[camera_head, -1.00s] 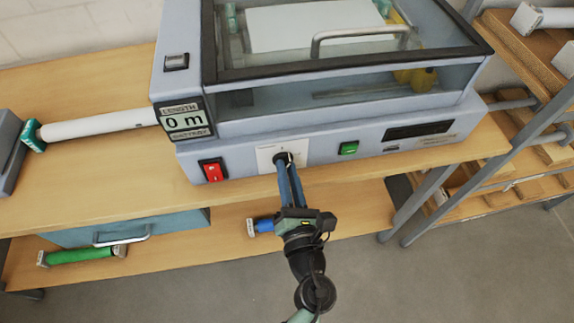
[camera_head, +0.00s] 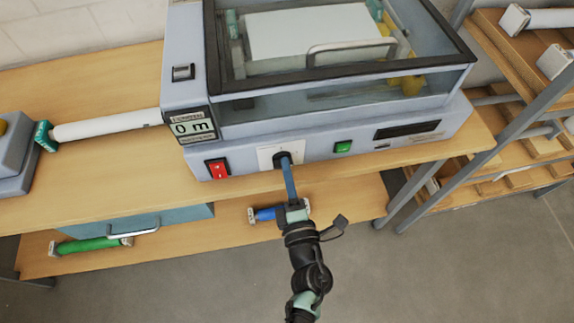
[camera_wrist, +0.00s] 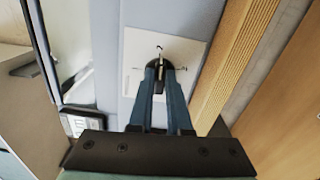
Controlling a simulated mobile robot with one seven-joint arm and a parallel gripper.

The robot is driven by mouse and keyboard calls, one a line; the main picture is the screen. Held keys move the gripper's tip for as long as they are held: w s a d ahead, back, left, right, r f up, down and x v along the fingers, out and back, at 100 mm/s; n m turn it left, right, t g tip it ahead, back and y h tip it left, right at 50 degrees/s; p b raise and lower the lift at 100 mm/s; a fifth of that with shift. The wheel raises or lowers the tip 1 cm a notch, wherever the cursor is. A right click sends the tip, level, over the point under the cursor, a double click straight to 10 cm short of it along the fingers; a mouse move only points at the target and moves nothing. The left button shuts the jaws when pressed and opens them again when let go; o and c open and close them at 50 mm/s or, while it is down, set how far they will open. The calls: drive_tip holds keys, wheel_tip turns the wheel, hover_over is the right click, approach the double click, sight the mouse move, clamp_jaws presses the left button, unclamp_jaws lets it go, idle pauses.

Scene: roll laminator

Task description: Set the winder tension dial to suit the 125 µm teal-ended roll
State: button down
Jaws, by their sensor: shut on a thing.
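The winder tension dial (camera_wrist: 159,65) is a dark round knob on a white plate (camera_head: 265,156) on the laminator's front. My gripper (camera_head: 282,160) reaches up to it from below, its blue fingers shut on the knob. In the wrist view the two fingertips (camera_wrist: 160,72) meet at the dial, and a pale pointer line shows on it. Fine marks on the plate are too small to read. A white roll with teal ends (camera_head: 100,130) lies at the left on the bench; its far end runs behind the laminator's corner.
The laminator (camera_head: 320,125) has a red switch (camera_head: 218,169), a green button (camera_head: 343,147) and a display (camera_head: 192,128) reading 0 m. A rack (camera_head: 540,95) with more rolls stands right.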

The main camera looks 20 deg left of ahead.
drive_tip(key=shift+a+f+m+p, duration=0.15)
drive_tip(key=shift+m+p, duration=1.2)
drive_tip(key=shift+m, duration=2.4)
drive_tip(key=shift+d+f+m+p, duration=0.1)
drive_tip(key=shift+m+p, duration=1.25)
drive_tip(key=shift+m, duration=2.4)
drive_tip(key=shift+s, duration=0.1)
drive_tip(key=c, duration=0.9)
unclamp_jaws()
drive_tip(key=shift+a, duration=0.1)
drive_tip(key=shift+o, duration=0.2)
